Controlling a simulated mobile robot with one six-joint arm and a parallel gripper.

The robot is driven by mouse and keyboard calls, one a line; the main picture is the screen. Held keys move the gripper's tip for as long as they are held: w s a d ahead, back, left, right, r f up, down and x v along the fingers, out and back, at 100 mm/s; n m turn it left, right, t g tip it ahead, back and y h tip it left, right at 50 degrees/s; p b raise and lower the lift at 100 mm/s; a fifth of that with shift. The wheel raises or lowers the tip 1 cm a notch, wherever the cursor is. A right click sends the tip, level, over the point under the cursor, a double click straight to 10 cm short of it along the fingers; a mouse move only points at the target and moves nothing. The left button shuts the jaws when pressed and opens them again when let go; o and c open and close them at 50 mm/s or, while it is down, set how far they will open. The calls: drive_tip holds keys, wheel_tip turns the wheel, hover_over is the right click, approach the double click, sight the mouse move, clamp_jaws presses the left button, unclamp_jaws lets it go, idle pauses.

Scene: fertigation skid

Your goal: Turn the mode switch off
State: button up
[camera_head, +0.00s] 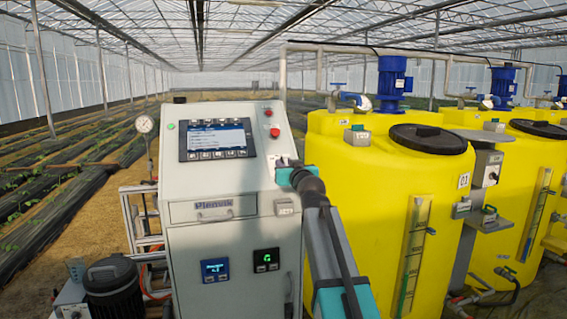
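The grey control cabinet (180,240) stands in front of me with a sloped top panel. My arm reaches up from the bottom right, and my gripper (286,163) is at the right edge of the panel, below the red buttons. No mode switch shows clearly; small pale and dark parts at the gripper's tip are too small to tell apart, and my gripper and wrist cover that spot. I cannot tell whether the fingers are open, shut or touching a knob.
The panel carries a lit screen (216,139), a red button (275,132) and a green light (171,126). Two small displays (266,260) sit on the front. Yellow tanks (380,190) stand close on the right. A gauge (144,124) and motor (113,287) are left.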

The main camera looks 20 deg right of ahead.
drive_tip(key=shift+w, duration=1.3)
clamp_jaws()
